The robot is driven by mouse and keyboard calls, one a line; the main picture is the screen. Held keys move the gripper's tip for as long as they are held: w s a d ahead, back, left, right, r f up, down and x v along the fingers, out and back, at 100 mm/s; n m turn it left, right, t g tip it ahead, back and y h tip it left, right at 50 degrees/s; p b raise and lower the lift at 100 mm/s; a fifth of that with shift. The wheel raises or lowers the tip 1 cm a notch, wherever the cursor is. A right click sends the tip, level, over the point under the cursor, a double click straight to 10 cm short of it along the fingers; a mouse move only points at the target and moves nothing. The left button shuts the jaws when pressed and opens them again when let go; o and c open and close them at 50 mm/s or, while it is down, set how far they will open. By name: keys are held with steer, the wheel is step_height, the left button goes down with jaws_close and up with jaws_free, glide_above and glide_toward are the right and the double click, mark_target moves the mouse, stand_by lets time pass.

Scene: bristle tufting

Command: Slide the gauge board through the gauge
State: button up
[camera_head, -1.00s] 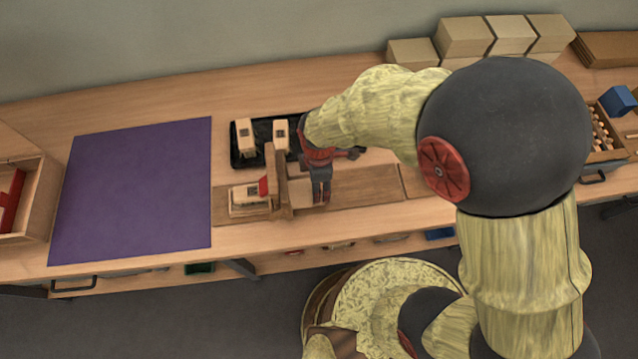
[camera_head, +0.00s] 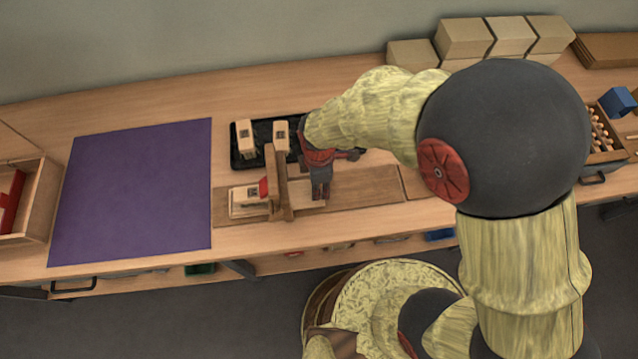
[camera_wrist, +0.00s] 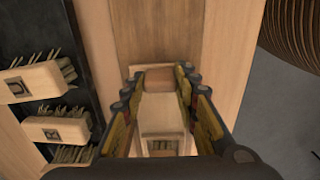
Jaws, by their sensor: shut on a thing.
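The gauge (camera_head: 278,183) is an upright wooden frame on a brown wooden base strip (camera_head: 370,192). The gauge board, a pale wooden piece (camera_head: 308,194), lies low on the right of the gauge, partly behind my fingers. My gripper (camera_head: 320,192) points down just right of the gauge and is shut on this board. In the wrist view the pale board (camera_wrist: 162,115) sits between the fingers of my gripper (camera_wrist: 160,105). A pale block with a dark mark (camera_head: 247,195) and a small red piece (camera_head: 264,187) are on the left of the gauge. Whether the board reaches into the opening is hidden.
A black tray (camera_head: 238,161) with pale brush blocks (camera_head: 245,138) stands behind the gauge; bristles show in the wrist view (camera_wrist: 55,128). A purple mat (camera_head: 135,190) lies clear at the left. An open wooden box (camera_head: 40,205) stands beyond it.

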mark_target(303, 193)
jaws_close()
steer(key=shift+s+a+p, duration=0.2)
steer(key=shift+s+a, duration=0.05)
steer(key=shift+a, duration=0.9)
steer(key=shift+s+a+p, duration=0.15)
steer(key=shift+s+a, duration=0.1)
steer(key=shift+a, duration=0.85)
steer(key=o, duration=1.1)
jaws_free()
step_height(303, 193, up, 12)
